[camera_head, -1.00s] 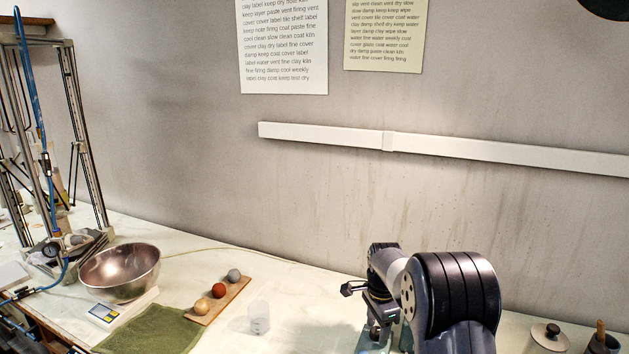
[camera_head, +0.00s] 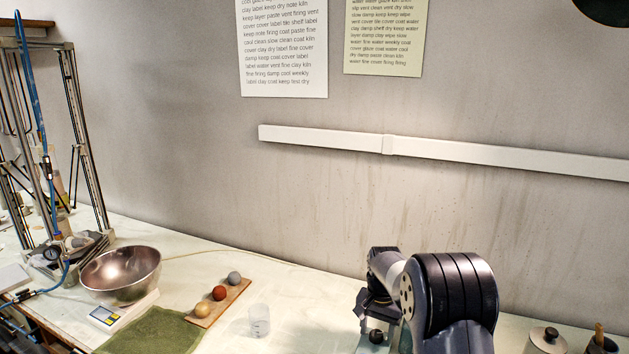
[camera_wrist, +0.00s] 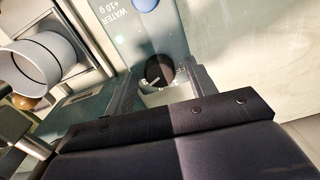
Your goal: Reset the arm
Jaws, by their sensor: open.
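My gripper (camera_wrist: 160,78) shows in the wrist view with its two fingers apart. A dark round thing (camera_wrist: 159,68) appears between the fingers. I cannot tell its height or whether it touches them, but it is not visibly clamped. In the head view my gripper (camera_head: 374,322) hangs below my bent arm at the right, over the bench, partly hidden by my own links.
A steel bowl (camera_head: 121,272), a small board (camera_head: 226,303) with three balls, a clear cup (camera_head: 259,320) and a green cloth (camera_head: 152,332) lie left.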

